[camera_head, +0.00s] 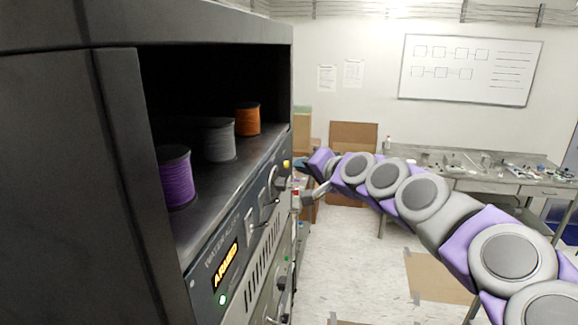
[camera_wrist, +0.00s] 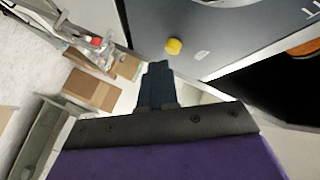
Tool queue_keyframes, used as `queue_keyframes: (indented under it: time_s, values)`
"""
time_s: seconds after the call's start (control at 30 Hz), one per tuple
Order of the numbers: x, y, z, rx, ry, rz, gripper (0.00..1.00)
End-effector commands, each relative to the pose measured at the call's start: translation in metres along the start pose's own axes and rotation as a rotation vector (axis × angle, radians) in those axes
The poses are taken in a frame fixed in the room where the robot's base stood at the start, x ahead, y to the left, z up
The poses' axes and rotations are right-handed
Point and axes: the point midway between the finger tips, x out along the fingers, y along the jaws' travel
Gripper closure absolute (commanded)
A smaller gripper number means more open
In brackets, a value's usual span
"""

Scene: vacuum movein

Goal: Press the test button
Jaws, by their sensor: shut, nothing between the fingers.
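A small round yellow button (camera_wrist: 173,46) sits on the dark grey front panel (camera_wrist: 210,25) of the cabinet. A small pale label beside it is too blurred to read, so I cannot confirm it is the test button. The yellow button also shows near the far end of the panel in the head view (camera_head: 286,164). My gripper (camera_wrist: 157,70) is shut and empty, its fingertips just below the button in the wrist view and apart from it. In the head view my arm reaches in from the right, its end beside the panel's far end.
The cabinet's open shelf (camera_head: 225,178) holds purple (camera_head: 176,178), grey (camera_head: 218,140) and orange (camera_head: 247,119) spools. The panel has a lit "ARMED" display (camera_head: 227,264), a green light (camera_head: 222,300) and handles. A workbench (camera_head: 480,170) and cardboard boxes stand behind; floor right of the cabinet is mostly open.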

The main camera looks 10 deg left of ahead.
Motion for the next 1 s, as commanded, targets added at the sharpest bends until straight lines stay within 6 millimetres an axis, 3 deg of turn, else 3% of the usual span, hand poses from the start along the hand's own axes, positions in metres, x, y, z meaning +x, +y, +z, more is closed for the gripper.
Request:
queue_keyframes:
  time_s: [1.0]
  values:
    - [0.0065,-0.0073,0.0059,0.000,0.000,0.000,1.00]
